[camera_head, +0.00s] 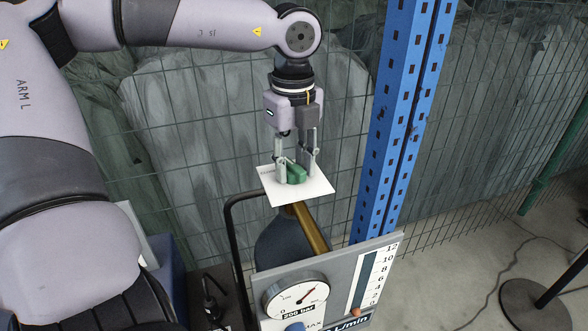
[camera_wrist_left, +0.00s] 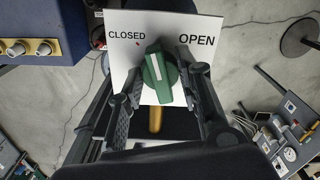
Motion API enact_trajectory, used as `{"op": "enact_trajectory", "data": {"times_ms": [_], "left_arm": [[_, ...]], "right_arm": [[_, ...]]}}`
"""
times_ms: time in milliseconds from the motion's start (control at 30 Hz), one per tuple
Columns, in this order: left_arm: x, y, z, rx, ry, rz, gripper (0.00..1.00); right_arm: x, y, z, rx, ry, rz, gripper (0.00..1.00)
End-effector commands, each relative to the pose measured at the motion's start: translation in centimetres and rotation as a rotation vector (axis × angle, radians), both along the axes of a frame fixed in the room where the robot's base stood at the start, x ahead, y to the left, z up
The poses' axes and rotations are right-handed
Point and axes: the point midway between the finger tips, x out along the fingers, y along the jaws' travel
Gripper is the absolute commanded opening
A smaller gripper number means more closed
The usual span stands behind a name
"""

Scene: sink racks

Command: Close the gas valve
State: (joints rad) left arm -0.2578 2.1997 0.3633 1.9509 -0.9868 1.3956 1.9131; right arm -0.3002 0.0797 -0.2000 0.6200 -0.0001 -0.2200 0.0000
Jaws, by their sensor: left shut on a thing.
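The gas valve is a green knob (camera_head: 297,174) on top of a dark gas bottle (camera_head: 280,240) with a brass neck. A white plate lies around the knob. In the left wrist view the knob (camera_wrist_left: 158,80) has a white stripe running nearly up and down, its top leaning slightly left. The plate (camera_wrist_left: 205,22) reads CLOSED on the left and OPEN on the right. My left gripper (camera_head: 295,160) points down from above, its fingers on both sides of the knob and shut on it. My right gripper is not in view.
A grey panel (camera_head: 385,262) with a pressure gauge (camera_head: 296,298) and a flow scale stands in front of the bottle. A black bar (camera_head: 230,235) bends beside it. A blue post (camera_head: 400,110) and wire fence stand behind. Floor at right is mostly open, with a stand base (camera_head: 530,303).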

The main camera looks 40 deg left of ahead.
Motion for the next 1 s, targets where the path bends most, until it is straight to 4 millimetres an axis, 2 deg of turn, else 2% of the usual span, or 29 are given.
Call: {"op": "enact_trajectory", "data": {"times_ms": [900,933,1000], "left_arm": [[0.0,0.0,-0.2,0.001,-0.002,0.469,0.0],[0.0,0.0,0.0,0.0,-0.001,0.464,0.34],[0.0,0.0,0.0,0.0,0.0,0.461,0.37]], "right_arm": [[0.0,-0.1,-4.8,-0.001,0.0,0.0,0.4],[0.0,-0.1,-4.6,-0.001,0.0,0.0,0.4],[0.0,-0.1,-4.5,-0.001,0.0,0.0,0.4]]}}
